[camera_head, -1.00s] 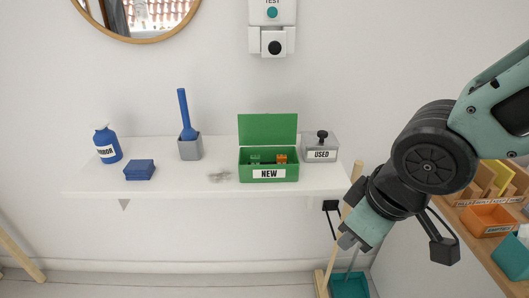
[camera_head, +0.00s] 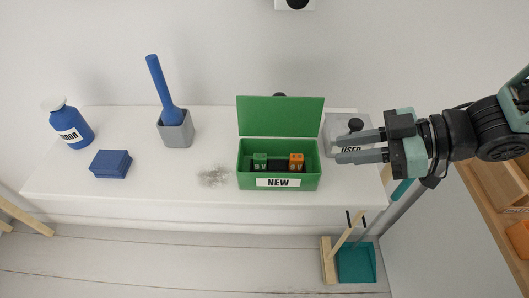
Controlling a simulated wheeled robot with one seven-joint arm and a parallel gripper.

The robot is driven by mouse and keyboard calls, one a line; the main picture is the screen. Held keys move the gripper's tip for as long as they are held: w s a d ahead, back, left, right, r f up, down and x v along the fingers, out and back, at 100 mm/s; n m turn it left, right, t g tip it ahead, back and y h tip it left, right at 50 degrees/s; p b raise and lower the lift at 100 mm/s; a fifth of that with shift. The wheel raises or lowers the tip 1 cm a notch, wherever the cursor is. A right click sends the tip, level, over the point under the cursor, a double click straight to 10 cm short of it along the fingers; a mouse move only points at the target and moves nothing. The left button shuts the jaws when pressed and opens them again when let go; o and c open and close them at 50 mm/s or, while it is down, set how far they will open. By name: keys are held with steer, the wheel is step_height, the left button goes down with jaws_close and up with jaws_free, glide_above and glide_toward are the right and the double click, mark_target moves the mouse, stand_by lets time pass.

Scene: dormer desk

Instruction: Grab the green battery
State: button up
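The green battery (camera_head: 260,161) stands inside the open green box labelled NEW (camera_head: 243,183), in the left part. An orange battery (camera_head: 296,162) stands to its right in the same box. The box's lid is raised at the back. My gripper (camera_head: 337,148) points left, just right of the box and in front of the grey USED box. Its two fingers are apart with nothing visible between them. It does not appear to touch either battery.
The grey USED box (camera_head: 340,122) with a black knob is partly hidden behind my gripper. A dusty patch (camera_head: 214,176), a grey cup (camera_head: 176,131) with a blue-handled tool, a blue box (camera_head: 110,163) and a blue bottle (camera_head: 70,125) stand left on the white shelf (camera_head: 100,195).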

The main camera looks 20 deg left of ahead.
glide_toward(266, 157)
steer(key=x, duration=0.3)
steer(key=shift+a+f, duration=0.15)
steer(key=shift+f, duration=0.3)
steer(key=shift+r+p+x, duration=0.15)
steer(key=shift+p+x, duration=0.2)
steer(key=shift+x, duration=0.95)
steer(key=shift+r+p+x, duration=0.15)
steer(key=shift+p+x, duration=0.2)
steer(key=shift+x, duration=0.95)
steer(key=shift+a, duration=0.15)
jaws_close()
